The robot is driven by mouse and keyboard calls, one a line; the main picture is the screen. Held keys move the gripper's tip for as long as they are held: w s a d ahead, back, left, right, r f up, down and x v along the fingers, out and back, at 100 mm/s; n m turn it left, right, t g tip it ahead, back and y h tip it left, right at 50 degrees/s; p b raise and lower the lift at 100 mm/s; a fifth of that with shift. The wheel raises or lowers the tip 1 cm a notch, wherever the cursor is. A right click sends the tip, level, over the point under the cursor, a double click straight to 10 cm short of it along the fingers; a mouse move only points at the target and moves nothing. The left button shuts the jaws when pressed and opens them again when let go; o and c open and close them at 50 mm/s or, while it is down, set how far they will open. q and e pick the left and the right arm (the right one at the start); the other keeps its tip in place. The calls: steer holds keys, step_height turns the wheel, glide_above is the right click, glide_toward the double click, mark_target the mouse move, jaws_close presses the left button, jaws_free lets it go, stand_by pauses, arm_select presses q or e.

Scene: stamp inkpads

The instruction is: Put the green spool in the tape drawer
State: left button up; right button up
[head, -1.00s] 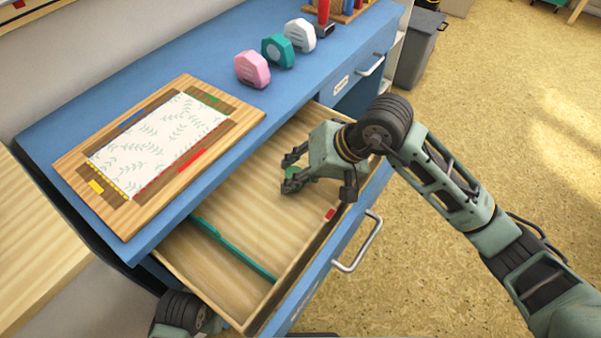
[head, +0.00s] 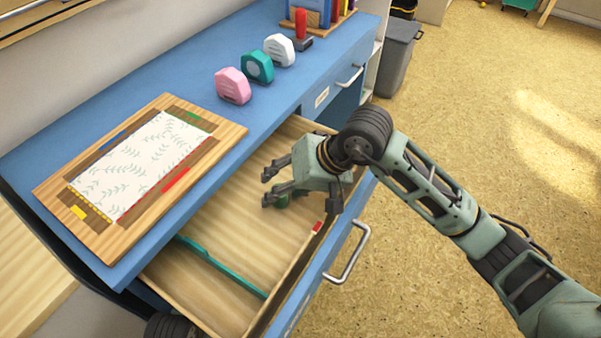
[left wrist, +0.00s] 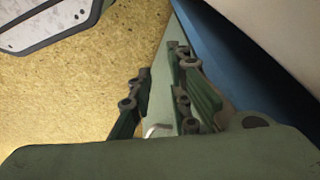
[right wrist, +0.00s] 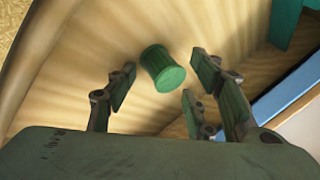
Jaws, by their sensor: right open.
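The green spool (right wrist: 162,68) is a small ribbed cylinder on the wooden floor of the open drawer (head: 240,215). In the right wrist view it shows between my right fingers with a gap on each side. In the head view only a bit of the spool (head: 282,202) shows below the gripper. My right gripper (head: 273,183) is open and empty, over the drawer. My left gripper (left wrist: 155,95) shows only in the left wrist view, open and empty beside a blue cabinet side.
A teal divider (head: 222,266) splits the drawer. A red tag (head: 317,227) marks its front wall, above a metal handle (head: 350,250). On the blue top stand pink (head: 233,86), teal (head: 257,67) and white (head: 279,49) tape dispensers and a wooden board (head: 60,195).

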steer(key=shift+w+d+r+p, duration=0.15)
steer(key=shift+r+p, duration=0.45)
steer(key=shift+p, duration=0.2)
arm_select(q)
step_height(320, 180, down, 8)
steer(key=s, duration=0.1)
steer(key=shift+s+r, duration=0.15)
steer(key=shift+s, duration=0.05)
arm_select(e)
steer(key=v, duration=1.2)
arm_select(q)
steer(key=shift+d, duration=0.1)
